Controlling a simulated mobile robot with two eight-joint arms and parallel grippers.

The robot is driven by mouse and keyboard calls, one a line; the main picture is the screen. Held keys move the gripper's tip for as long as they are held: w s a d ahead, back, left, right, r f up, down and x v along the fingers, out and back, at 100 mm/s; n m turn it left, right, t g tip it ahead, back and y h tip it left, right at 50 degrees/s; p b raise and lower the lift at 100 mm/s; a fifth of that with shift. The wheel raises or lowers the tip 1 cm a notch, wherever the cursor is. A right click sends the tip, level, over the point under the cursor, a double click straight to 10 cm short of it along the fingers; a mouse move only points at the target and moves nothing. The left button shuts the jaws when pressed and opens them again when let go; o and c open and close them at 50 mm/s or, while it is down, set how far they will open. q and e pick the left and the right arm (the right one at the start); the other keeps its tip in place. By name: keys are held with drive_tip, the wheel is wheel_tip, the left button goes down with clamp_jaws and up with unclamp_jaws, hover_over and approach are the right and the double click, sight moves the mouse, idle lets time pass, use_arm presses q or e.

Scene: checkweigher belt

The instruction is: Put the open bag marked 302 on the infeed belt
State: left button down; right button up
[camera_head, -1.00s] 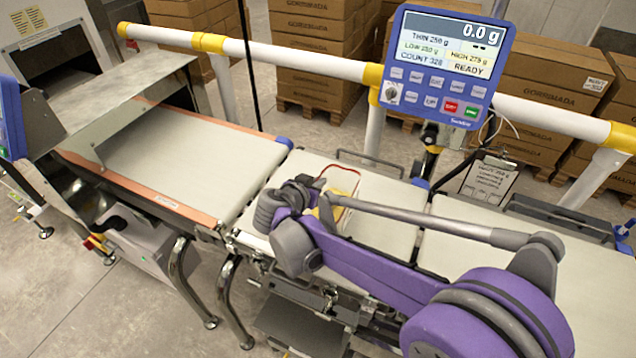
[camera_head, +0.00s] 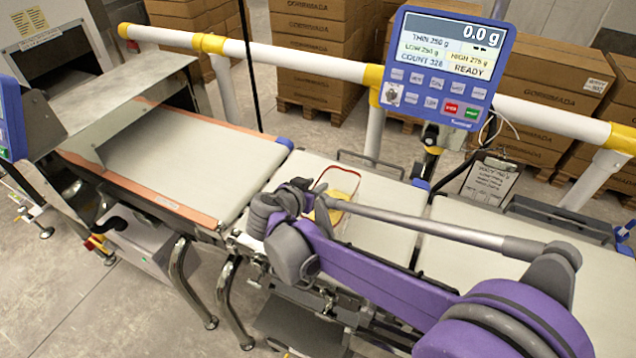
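A clear bag with a red edge and yellow contents (camera_head: 343,183) lies on the middle, short belt (camera_head: 382,212); no number on it is readable. My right gripper (camera_head: 300,196), on the purple arm from the right, is at the bag's left and near side. The wrist and arm cover part of the bag, and the fingertips are too hidden to show whether they are open or touch it. A longer belt with orange side strips (camera_head: 190,170) lies to the left. My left gripper is not in view.
A blue display (camera_head: 446,62) reading 0.0 g and READY stands behind the belts. A white and yellow rail (camera_head: 290,60) runs behind them. A metal hood (camera_head: 125,105) covers the left belt's far end. The left belt's visible surface is empty. A clipboard (camera_head: 490,180) hangs at the back.

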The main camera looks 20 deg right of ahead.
drive_tip(key=v, duration=0.9)
drive_tip(key=shift+s+a+r, duration=0.15)
drive_tip(key=shift+s+a, duration=0.05)
drive_tip(key=shift+a, duration=0.05)
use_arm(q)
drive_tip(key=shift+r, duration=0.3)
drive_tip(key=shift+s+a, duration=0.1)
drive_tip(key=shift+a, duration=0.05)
use_arm(e)
drive_tip(key=shift+a, duration=0.1)
